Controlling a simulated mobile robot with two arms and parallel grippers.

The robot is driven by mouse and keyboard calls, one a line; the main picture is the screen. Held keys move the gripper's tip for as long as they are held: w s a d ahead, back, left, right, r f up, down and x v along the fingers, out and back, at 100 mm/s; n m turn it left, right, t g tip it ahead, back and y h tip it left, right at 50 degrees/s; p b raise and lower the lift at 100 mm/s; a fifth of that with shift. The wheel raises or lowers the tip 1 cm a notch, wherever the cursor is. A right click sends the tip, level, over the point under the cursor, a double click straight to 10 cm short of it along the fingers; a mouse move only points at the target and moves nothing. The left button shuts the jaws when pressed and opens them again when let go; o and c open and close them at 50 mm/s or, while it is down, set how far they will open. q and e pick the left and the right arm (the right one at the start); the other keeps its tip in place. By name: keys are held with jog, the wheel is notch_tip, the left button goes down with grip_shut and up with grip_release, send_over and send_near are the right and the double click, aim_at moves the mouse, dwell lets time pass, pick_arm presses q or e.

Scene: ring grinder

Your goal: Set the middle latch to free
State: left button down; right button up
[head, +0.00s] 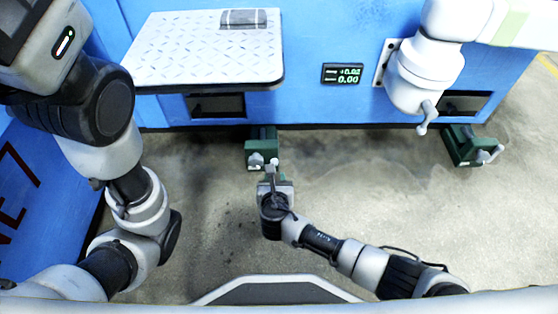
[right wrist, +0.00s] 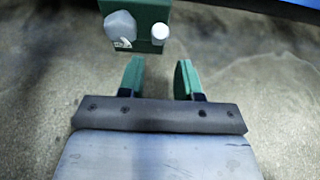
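The middle latch, a green block (head: 261,142), sits low at the base of the blue machine, near the centre of the head view. In the right wrist view its green body (right wrist: 149,10) shows at the top, with a rounded grey knob (right wrist: 120,25) on the left and a pale round pin (right wrist: 160,33) on the right. My right gripper (head: 272,172) is just in front of the latch, and its wrist view shows two green fingertips (right wrist: 160,78) spread apart with nothing between them. The fingers appear short of the knob and pin. My left gripper is not visible.
Another green latch (head: 466,146) with a grey handle stands at the right. A patterned metal shelf (head: 190,60) juts from the blue machine (head: 310,105), beside a small display (head: 343,73). A white housing with a handle (head: 420,80) is mounted to the right. Concrete floor (head: 350,180) is clear.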

jog(key=b+x, duration=0.6)
jog(key=x, duration=0.2)
jog(key=shift+f, duration=0.25)
jog(key=shift+w+b, duration=0.3)
jog(key=shift+w, duration=0.2)
grip_shut()
